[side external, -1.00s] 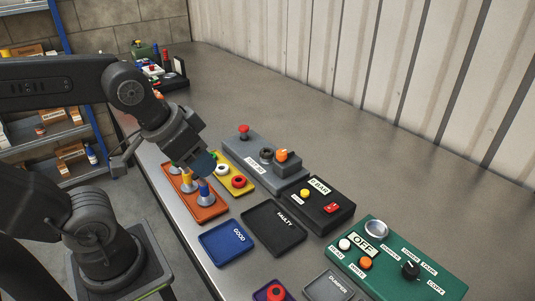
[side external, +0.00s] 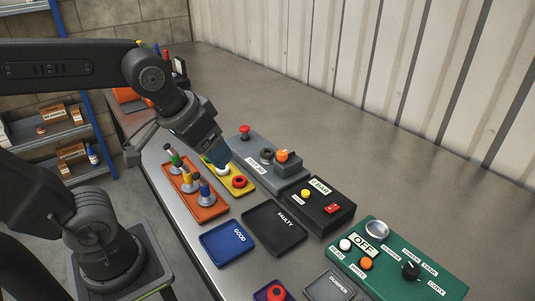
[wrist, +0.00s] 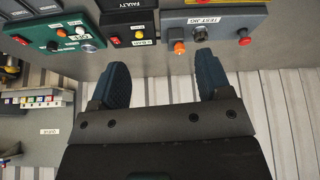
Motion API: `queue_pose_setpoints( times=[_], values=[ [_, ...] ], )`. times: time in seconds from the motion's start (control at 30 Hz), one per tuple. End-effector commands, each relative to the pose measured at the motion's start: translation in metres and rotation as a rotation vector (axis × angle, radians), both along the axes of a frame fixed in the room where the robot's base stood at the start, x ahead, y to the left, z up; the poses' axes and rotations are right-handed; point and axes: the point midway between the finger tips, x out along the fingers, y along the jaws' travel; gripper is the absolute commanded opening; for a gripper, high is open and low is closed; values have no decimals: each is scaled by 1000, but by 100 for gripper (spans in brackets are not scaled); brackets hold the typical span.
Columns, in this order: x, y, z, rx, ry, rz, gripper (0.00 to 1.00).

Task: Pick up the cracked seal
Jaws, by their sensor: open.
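A yellow tray (side external: 241,190) holds a red ring (side external: 239,181) and a white ring (side external: 222,169). I cannot tell from these views which seal is cracked. A dark ring (side external: 267,155) sits on the grey test jig (side external: 290,180), beside an orange knob. My gripper (side external: 217,153) is above the far end of the yellow tray and partly hides it in the side view. In the wrist view my gripper (wrist: 164,75) has its two blue fingers wide apart with nothing between them.
An orange tray (side external: 207,212) with several coloured upright pieces stands left of the yellow tray. The blue GOOD tray (side external: 227,258) and black FAULTY tray (side external: 270,244) look empty. A black box (side external: 335,215) and a green panel (side external: 440,285) stand at right.

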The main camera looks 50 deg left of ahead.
Motion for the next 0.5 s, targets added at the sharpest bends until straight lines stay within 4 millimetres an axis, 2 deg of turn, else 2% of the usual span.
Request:
queue_pose_setpoints(
  times=[0.23,0.4,0.5],
  values=[
    [86,27,7,-31,85,411,71],
    [145,48,-6,-30,95,698,71],
    [172,58,-16,-25,87,832,71]
  ],
)
